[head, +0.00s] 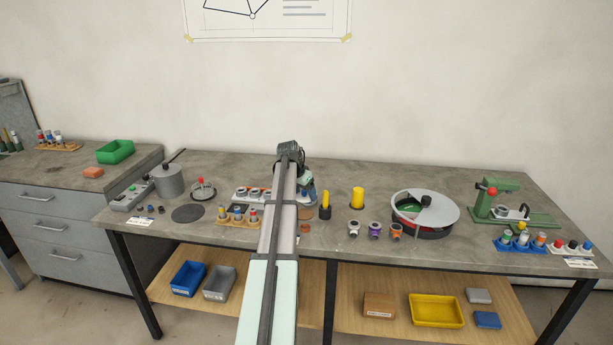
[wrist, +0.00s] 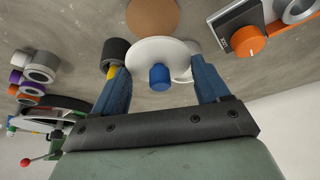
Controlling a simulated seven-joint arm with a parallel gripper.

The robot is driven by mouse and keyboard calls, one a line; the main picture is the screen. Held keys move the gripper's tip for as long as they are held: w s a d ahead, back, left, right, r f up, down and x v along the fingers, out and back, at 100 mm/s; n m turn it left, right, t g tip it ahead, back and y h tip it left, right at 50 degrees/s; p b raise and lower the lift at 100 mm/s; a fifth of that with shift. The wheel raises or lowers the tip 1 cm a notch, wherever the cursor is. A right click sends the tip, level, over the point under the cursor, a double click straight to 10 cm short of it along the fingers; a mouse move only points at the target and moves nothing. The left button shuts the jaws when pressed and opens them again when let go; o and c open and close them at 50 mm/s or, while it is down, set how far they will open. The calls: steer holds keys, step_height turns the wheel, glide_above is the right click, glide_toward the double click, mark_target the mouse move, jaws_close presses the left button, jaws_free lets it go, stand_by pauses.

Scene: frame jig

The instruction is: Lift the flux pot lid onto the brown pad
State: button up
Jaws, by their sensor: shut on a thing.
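The flux pot lid appears in the wrist view as a white disc (wrist: 146,52) with a blue knob (wrist: 159,77). My gripper (wrist: 160,70) is shut on it, with a blue finger at each side of the disc. A pale rounded shape, perhaps the flux pot (wrist: 184,76), shows partly behind the lid; the lid hides the rest. The brown pad (wrist: 153,16) lies flat on the bench, apart from the lid, above it in the wrist view. In the head view the pad (head: 305,228) shows just right of my arm, which hides the lid.
A black cylinder with a yellow part (wrist: 115,51) stands close to my left finger. A grey device with an orange knob (wrist: 250,41) is at upper right.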

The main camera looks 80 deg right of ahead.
mark_target(302, 198)
steer(key=shift+a+f, duration=0.15)
steer(key=shift+f, duration=1.25)
steer(key=shift+a+f, duration=0.15)
steer(key=shift+f, duration=1.2)
steer(key=shift+f, duration=0.25)
steer(key=shift+f, duration=0.25)
steer(key=o, duration=1)
steer(key=shift+r, duration=0.15)
steer(key=shift+r, duration=0.6)
steer(key=shift+r, duration=0.2)
